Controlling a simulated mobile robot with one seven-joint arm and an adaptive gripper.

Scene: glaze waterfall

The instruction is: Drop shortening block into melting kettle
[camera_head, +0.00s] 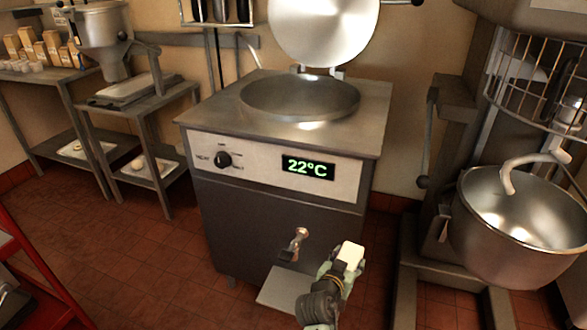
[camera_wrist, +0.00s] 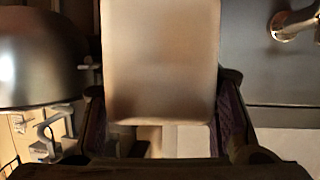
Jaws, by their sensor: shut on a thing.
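A pale cream shortening block (camera_head: 350,256) is held at the end of my gripper (camera_head: 341,268), low in front of the kettle cabinet. In the wrist view the block (camera_wrist: 160,60) fills the upper middle, between the two dark fingers of my gripper (camera_wrist: 165,110). The melting kettle (camera_head: 300,97) is a round steel bowl set into the top of a steel cabinet. Its round lid (camera_head: 323,30) stands raised behind it, so the bowl is open. My gripper is below and in front of the kettle's top. The kettle's front display (camera_head: 307,167) reads 22°C.
A drain tap (camera_head: 299,240) juts from the cabinet front near my gripper, above a low grey shelf (camera_head: 288,290). A mixer with a large steel bowl (camera_head: 520,225) stands at right. Metal tables (camera_head: 140,98) stand at left, and a red rack (camera_head: 35,275) is at lower left.

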